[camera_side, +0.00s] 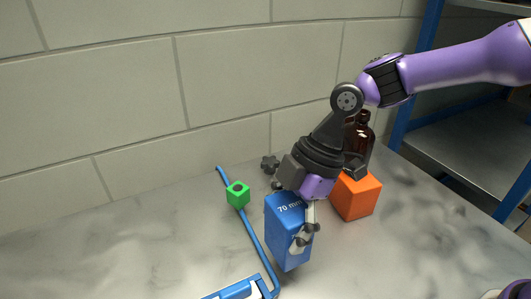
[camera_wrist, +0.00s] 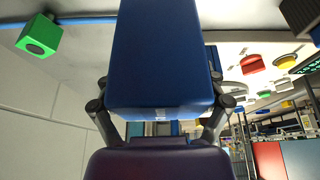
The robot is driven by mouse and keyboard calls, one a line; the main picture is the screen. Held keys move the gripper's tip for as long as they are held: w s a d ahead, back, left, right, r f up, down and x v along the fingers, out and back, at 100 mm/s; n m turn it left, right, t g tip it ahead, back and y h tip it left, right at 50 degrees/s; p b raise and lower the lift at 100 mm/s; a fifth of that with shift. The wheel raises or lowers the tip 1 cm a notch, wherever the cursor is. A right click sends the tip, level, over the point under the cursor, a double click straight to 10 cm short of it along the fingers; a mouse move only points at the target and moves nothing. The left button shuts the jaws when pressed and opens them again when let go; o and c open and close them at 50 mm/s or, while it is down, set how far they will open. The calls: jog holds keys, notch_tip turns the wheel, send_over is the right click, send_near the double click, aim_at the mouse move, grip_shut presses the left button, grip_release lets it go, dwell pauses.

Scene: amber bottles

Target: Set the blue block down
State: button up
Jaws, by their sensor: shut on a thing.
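The blue block (camera_side: 283,232) is a tall box with "70 mm" printed on it, in the middle of the side view. My gripper (camera_side: 296,218) is shut on it from above and the right, with one finger across its right face; the other finger is largely hidden. The block looks slightly tilted. I cannot tell whether its lower end touches the worktop. In the wrist view the blue block (camera_wrist: 160,55) fills the upper middle, between the two fingers of my gripper (camera_wrist: 158,106).
An orange block (camera_side: 356,196) stands just right of my gripper, with an amber bottle (camera_side: 361,143) behind, partly hidden. A green cube (camera_side: 238,196) is to the left, by a thin blue strip (camera_side: 251,232) on the grey worktop (camera_side: 130,235). The worktop's left is clear.

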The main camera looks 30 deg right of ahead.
jog(key=shift+f, duration=1.85)
jog(key=shift+f, duration=0.1)
jog(key=o, duration=1.2)
jog(key=v, duration=1.2)
jog(key=s+d+m+t+h, duration=0.1)
jog(key=s+d+m+t, duration=0.1)
jog(key=d+m, duration=0.3)
jog(key=s+d+m+t+h, duration=0.1)
jog(key=s+d+m+h, duration=0.1)
jog(key=s+d+m, duration=0.2)
jog(key=s+d+r+m+t+h, duration=0.1)
jog(key=s+d+m+t, duration=0.1)
jog(key=d+m, duration=0.6)
jog(key=shift+s+m+t+h, duration=0.3)
jog(key=shift+s+m, duration=0.15)
jog(key=shift+m, duration=0.05)
